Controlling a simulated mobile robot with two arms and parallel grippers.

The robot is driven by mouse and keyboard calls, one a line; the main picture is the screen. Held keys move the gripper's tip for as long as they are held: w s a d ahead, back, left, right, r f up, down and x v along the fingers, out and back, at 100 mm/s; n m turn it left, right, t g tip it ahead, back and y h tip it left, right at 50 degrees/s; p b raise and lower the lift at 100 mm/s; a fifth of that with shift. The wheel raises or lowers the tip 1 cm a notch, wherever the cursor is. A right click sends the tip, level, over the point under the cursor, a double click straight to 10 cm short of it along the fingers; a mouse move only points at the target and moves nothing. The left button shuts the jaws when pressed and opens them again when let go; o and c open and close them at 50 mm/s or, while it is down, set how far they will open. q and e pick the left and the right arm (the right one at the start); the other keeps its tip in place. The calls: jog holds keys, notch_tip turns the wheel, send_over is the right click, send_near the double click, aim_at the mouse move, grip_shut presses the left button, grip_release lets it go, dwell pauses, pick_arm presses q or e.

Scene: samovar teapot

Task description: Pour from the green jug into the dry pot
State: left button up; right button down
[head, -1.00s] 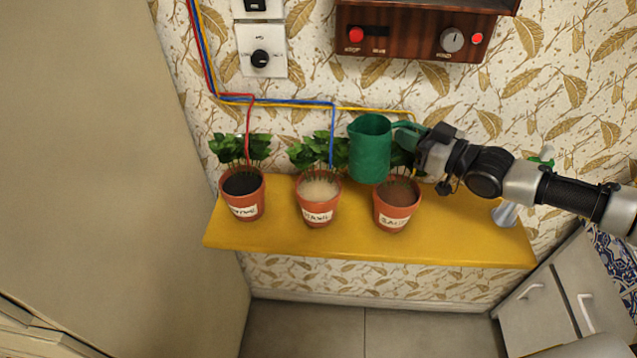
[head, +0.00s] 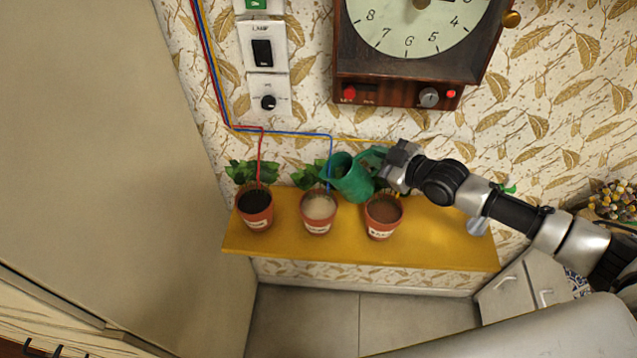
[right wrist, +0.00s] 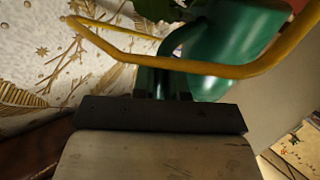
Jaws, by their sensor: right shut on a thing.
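The green jug (head: 352,180) is tilted to the left, its mouth toward the middle pot. My right gripper (head: 384,168) is shut on the jug's handle at its right side. In the right wrist view the jug (right wrist: 235,40) shows beyond the fingers (right wrist: 163,90). The middle pot (head: 318,216) has pale, sandy-looking soil and looks like the dry one; its label is too small to read. The jug is above it and a little to its right, apart from it. No stream of water is visible. My left gripper is out of view.
A pot with dark soil (head: 255,210) stands left and one with brown soil (head: 382,216) right, all on a yellow shelf (head: 420,246). Coloured wires (head: 290,133) run along the wall behind, under a clock box (head: 425,40). A yellow wire (right wrist: 220,70) crosses the right wrist view.

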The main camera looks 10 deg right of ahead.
aim_at(366, 155)
jog(key=a+p, duration=0.1)
jog(key=p, duration=0.1)
jog(key=a+r+n+h+p, duration=0.1)
jog(key=p, duration=0.2)
jog(key=a+n+h+p, duration=0.1)
jog(key=p, duration=0.1)
jog(key=shift+s+a+r+g, duration=0.1)
jog(key=shift+a+r+g, duration=0.15)
jog(key=shift+r+g, duration=0.05)
jog(key=shift+a+f+n+h+p, duration=0.15)
jog(key=shift+f+n+h+p, duration=0.15)
jog(key=shift+n+h, duration=0.1)
jog(key=shift+s+a+h, duration=0.1)
jog(key=shift+a+h, duration=0.05)
jog(key=shift+h, duration=0.15)
jog(key=shift+a+n+h+p, duration=0.45)
jog(key=shift+a+n+h, duration=0.05)
jog(key=shift+a+n, duration=0.1)
jog(key=shift+w+d, duration=0.25)
jog(key=shift+d, duration=0.3)
jog(key=shift+d+r, duration=0.15)
jog(key=shift+d, duration=0.35)
jog(key=shift+r+p, duration=0.15)
jog(key=shift+p, duration=0.15)
dwell(0.7)
